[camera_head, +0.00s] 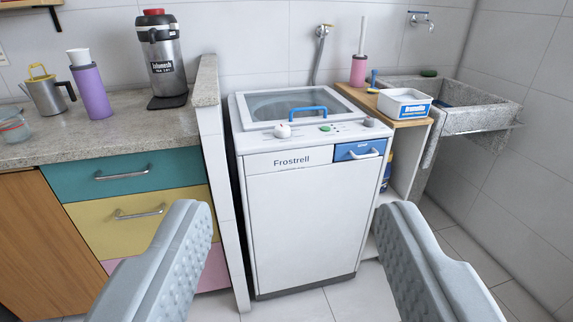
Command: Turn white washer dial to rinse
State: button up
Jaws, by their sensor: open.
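The white washer (297,217), labelled Frostrell, stands in the middle of the view. On its top front panel sit a white dial (282,131) at the left, a small green button (325,128) in the middle and a greyish-pink knob (370,122) at the right. The dial's markings are too small to read. A blue handle (299,111) lies on the washer's lid. My gripper (288,222) is open and empty, its two grey fingers in the foreground, apart from the washer and lower in the view than the dial.
A granite counter (120,130) with a flask (162,58), purple bottle (90,90) and kettle (45,94) stands left. A low partition (212,140) separates it from the washer. To the right are a wooden shelf (355,96) with a white tub (404,104) and a stone sink (480,122).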

aim_at(281, 131)
jog(key=i+j+z, duration=0.3)
jog(key=i, duration=0.15)
jog(key=i+j+z, duration=0.35)
jog(key=i+l, duration=0.05)
jog(key=l, duration=0.05)
